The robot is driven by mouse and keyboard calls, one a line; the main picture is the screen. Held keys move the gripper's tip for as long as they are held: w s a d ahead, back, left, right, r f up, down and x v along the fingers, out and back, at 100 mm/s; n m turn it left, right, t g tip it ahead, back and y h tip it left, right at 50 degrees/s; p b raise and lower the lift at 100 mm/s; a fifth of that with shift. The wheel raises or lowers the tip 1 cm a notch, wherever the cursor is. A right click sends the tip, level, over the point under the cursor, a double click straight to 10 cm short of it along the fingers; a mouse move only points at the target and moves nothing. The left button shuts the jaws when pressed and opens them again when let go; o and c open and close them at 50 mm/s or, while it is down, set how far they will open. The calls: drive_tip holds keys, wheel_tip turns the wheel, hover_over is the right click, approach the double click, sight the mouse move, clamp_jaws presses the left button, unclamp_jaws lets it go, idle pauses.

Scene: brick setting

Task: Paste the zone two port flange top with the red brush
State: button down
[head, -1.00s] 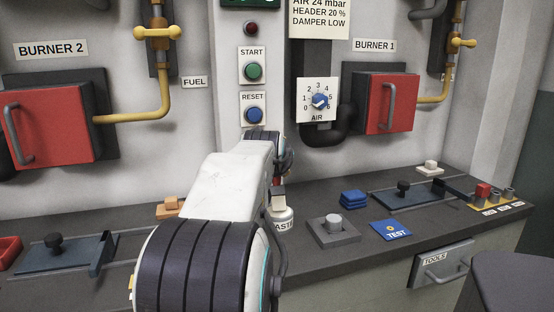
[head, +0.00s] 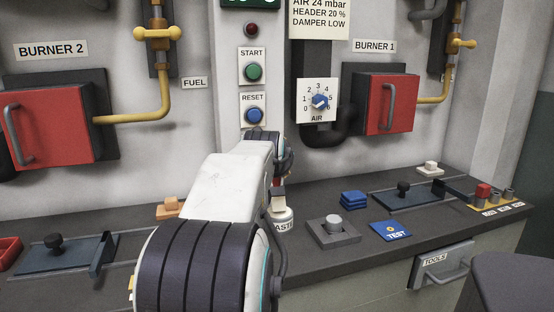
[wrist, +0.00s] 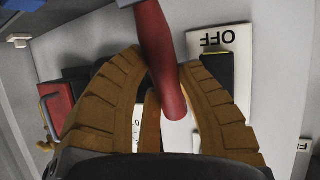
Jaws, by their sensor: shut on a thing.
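My gripper (wrist: 163,62) shows in the wrist view, its brown fingers shut on the red handle of the brush (wrist: 160,55). A grey part of the brush shows at the top edge of that view. In the head view my arm hides most of the gripper. A bit of the red brush (head: 277,182) shows beside the arm, above the white paste jar (head: 284,222). I cannot tell whether its tip touches the jar. A blue-grey plate with a black knob (head: 60,256) lies on the left, below the BURNER 2 sign. I cannot tell which part is the zone two port flange.
A grey block with a round knob (head: 333,232), blue pads (head: 354,199) and a blue TEST card (head: 391,231) lie right of the jar. A second knobbed plate (head: 425,196) and a yellow rack (head: 508,205) stand farther right. An orange block (head: 168,209) is left of my arm.

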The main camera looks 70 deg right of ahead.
drive_tip(key=shift+r+p, duration=2.8)
drive_tip(key=shift+r, duration=0.65)
